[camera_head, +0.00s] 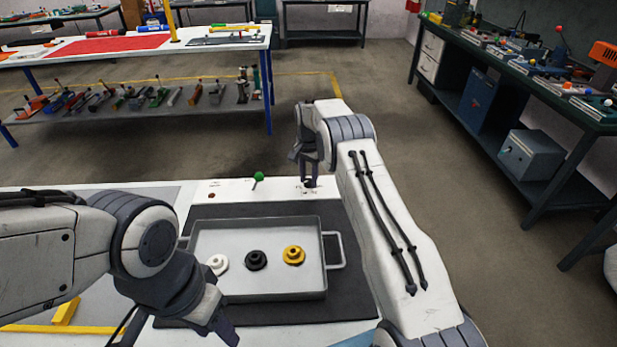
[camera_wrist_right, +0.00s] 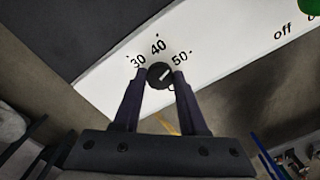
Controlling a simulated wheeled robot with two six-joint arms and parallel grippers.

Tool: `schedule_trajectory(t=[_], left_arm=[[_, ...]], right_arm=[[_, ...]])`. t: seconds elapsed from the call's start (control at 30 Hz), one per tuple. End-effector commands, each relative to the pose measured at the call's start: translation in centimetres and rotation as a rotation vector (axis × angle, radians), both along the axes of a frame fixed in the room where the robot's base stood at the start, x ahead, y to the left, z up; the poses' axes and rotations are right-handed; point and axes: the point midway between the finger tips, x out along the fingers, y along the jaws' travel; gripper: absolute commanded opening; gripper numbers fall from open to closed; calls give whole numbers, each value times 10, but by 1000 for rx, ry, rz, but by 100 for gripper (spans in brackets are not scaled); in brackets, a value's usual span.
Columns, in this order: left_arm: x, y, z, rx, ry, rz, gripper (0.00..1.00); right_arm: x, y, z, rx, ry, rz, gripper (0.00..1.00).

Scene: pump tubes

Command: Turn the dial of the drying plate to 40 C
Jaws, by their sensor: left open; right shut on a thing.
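The black dial (camera_wrist_right: 160,76) sits on the white panel strip, with 30, 40 and 50 marked around it, in the right wrist view. Its white pointer line slants to the upper right, towards the 50 side of the 40 mark. My right gripper (camera_head: 308,182) is shut on the dial, a finger on each side, at the back edge of the drying plate (camera_head: 350,285). The same gripper fills the lower part of the right wrist view (camera_wrist_right: 160,85). My left gripper (camera_head: 222,325) is open and empty at the front left of the plate.
A grey tray (camera_head: 337,266) on the dark plate holds a white, a black and a yellow part. Open floor lies behind the panel.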

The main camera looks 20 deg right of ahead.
Motion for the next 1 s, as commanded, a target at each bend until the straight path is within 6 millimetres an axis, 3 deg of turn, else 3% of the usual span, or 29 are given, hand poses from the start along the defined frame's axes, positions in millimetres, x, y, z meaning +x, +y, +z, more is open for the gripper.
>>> schedule_trajectory(t=[0.6, 1.0], left_arm=[[0, 0, 6, 0, 0, 0, 47], [0, 0, 6, 0, 0, 0, 47]], right_arm=[[0, -1, 1, 1, -2, 545, 0], [0, -1, 1, 0, -3, 726, 0]])
